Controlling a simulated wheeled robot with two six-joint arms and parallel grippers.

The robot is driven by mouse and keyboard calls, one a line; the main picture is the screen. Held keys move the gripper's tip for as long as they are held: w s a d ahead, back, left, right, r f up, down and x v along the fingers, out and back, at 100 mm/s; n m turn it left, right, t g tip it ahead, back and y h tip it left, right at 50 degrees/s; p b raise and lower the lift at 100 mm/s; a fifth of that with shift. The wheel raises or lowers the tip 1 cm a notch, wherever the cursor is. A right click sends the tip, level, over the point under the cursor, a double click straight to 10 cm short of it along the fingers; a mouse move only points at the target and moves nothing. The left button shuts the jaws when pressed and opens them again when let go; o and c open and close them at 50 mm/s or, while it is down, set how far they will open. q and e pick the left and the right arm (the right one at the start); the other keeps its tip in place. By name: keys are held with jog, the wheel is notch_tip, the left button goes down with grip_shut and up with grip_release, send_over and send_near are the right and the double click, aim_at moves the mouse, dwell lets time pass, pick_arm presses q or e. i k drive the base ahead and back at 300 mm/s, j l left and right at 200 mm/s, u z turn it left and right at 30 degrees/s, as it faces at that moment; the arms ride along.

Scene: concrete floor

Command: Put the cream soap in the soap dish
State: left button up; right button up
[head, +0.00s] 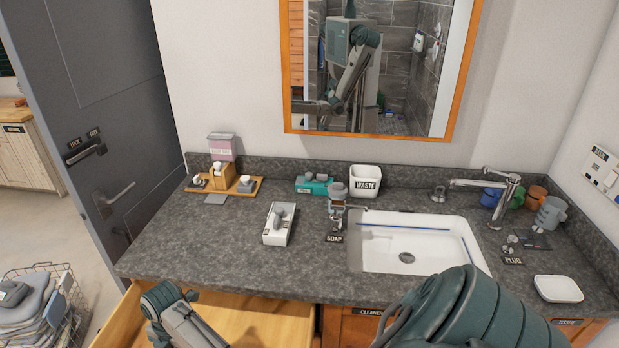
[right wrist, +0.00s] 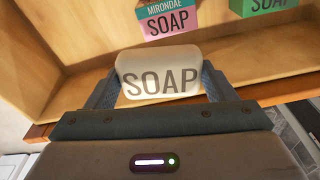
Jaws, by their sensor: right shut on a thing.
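The cream soap (right wrist: 160,72) is a pale, rounded bar with dark SOAP lettering. In the right wrist view it sits between the two fingers of my right gripper (right wrist: 157,78), which is shut on it. The bar is in front of a wooden compartment. The soap and the right gripper do not show in the head view; only my right arm does. A shallow white dish (head: 558,289), which looks like the soap dish, stands empty at the right front of the counter. My left arm shows at the lower left of the head view, but its gripper is out of frame.
An open wooden drawer (head: 237,312) juts out below the counter (head: 200,245). Pink (right wrist: 167,16) and green (right wrist: 262,6) soap boxes stand in the wooden compartment. A sink (head: 415,243), soap dispenser (head: 336,205), tap (head: 503,190) and mugs (head: 550,212) occupy the counter's right half.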

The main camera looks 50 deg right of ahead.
aim_at(555, 295)
jog(key=k+z, duration=0.3)
jog(key=k+l+z, duration=0.2)
jog(key=k+z, duration=0.15)
jog(key=k+l+z, duration=0.35)
jog(key=l, duration=0.2)
jog(key=k+l+z, duration=0.2)
jog(key=l, duration=0.15)
